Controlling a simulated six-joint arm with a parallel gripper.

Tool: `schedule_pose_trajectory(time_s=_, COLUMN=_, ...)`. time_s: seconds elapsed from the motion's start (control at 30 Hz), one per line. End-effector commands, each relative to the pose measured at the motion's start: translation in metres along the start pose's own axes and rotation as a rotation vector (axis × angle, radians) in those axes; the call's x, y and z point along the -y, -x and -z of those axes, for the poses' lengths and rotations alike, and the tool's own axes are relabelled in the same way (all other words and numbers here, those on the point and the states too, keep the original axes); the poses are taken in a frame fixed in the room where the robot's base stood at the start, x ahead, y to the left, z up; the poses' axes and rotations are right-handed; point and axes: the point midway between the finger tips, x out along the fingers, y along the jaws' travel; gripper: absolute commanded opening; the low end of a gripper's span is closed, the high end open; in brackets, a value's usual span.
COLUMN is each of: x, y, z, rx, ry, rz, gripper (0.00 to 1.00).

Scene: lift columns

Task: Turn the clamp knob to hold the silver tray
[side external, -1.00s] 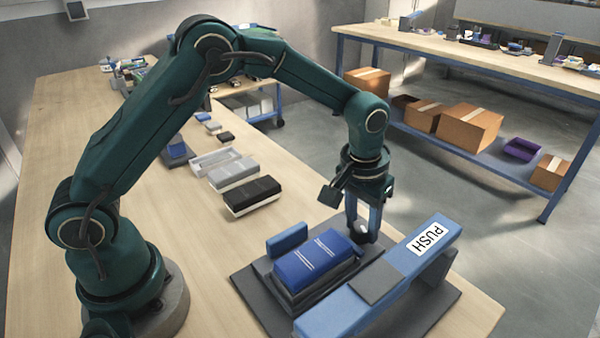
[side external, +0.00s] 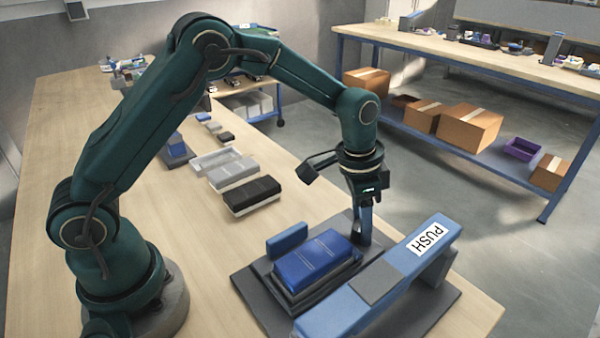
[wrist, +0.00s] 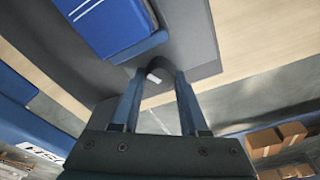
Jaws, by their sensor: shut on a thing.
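My gripper (side external: 363,238) points down at the far end of the clamp fixture, and its fingers are shut on the clamp knob. In the wrist view the fingertips (wrist: 156,78) close around the knob, whose white mark (wrist: 153,76) shows between them. The rest of the knob is mostly hidden. The fixture's dark base plate (side external: 255,310) carries a blue block with white lines (side external: 312,257) on a dark lower part, beside a small blue upright pad (side external: 287,240). No silver tray is clear in the fixture; a light grey tray (side external: 214,158) lies in the row on the bench.
A black-topped box (side external: 253,194) and several other boxes line the bench. The bench edge lies just beyond the fixture.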

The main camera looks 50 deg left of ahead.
Motion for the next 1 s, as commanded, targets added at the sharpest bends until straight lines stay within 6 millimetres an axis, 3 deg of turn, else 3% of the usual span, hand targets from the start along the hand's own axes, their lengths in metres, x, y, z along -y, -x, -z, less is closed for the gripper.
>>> schedule_pose_trajectory(time_s=0.03, x=0.000, y=0.000, z=0.000, rx=0.002, ry=0.001, rz=0.000, gripper=0.47)
schedule_pose_trajectory(time_s=0.1, x=0.000, y=0.000, z=0.000, rx=0.002, ry=0.001, rz=0.000, gripper=0.68)
schedule_pose_trajectory(time_s=0.47, x=0.000, y=0.003, z=0.001, rx=-0.001, ry=0.001, rz=0.001, gripper=0.68)
schedule_pose_trajectory(time_s=1.0, x=0.000, y=0.048, z=0.008, rx=-0.003, ry=0.001, rz=0.001, gripper=0.68)
